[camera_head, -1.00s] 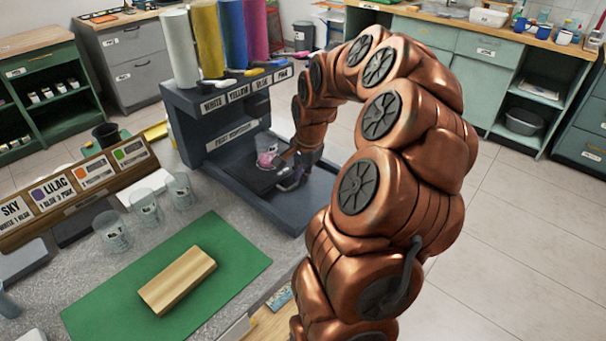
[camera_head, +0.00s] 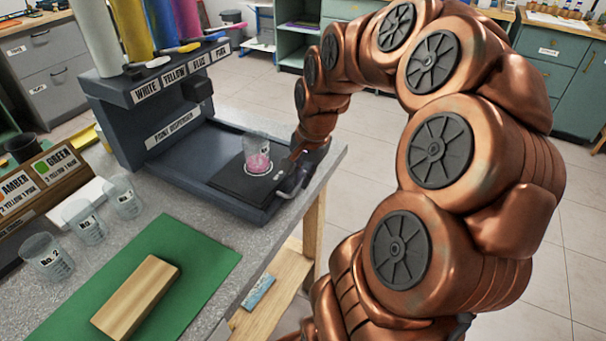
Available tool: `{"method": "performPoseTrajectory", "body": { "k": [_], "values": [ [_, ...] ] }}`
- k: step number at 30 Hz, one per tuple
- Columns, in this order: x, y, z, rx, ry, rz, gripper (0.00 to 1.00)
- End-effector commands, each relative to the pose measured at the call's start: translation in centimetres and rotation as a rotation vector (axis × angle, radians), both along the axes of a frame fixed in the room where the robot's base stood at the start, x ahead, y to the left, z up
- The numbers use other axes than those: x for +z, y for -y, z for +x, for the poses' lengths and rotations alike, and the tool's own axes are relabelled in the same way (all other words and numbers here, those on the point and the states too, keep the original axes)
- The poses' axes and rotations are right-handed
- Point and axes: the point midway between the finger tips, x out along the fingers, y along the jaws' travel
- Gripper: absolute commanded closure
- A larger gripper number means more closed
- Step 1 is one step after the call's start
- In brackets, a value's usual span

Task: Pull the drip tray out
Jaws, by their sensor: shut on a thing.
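The paint dispenser (camera_head: 150,125) is a dark grey stand with a flat base on the bench. The drip tray (camera_head: 222,182) is a flat black plate lying over the outer part of that base, out from under the nozzles. A clear cup (camera_head: 257,152) with pink paint stands upright on it inside a white ring. My gripper (camera_head: 291,178) is low at the tray's right end, shut on the tray's edge or handle. The fingers are small and partly hidden by my wrist, so the exact grip does not show clearly.
Numbered empty cups (camera_head: 122,197) stand left of the dispenser by the colour-card rack (camera_head: 42,178). A wooden block (camera_head: 137,297) lies on a green mat (camera_head: 203,262). White, yellow, blue and pink paint tubes top the dispenser. Open floor lies right of the bench edge.

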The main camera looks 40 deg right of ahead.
Motion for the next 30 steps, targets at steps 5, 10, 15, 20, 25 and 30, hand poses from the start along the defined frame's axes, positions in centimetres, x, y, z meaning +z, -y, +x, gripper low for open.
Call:
{"method": "performPoseTrajectory", "body": {
  "k": [5,10,15,20,25,30],
  "values": [
    [0.0,0.0,0.0,0.001,0.001,0.0,1.0],
    [0.0,0.0,0.0,0.0,0.001,0.0,0.79],
    [0.0,0.1,0.0,-0.001,0.001,0.0,0.65],
    [0.0,0.1,0.0,-0.001,0.001,0.0,0.65],
    [0.3,0.1,0.0,-0.002,0.001,0.0,0.65],
    [2.3,0.3,-0.3,-0.003,0.006,-0.003,0.65]
  ]
}}
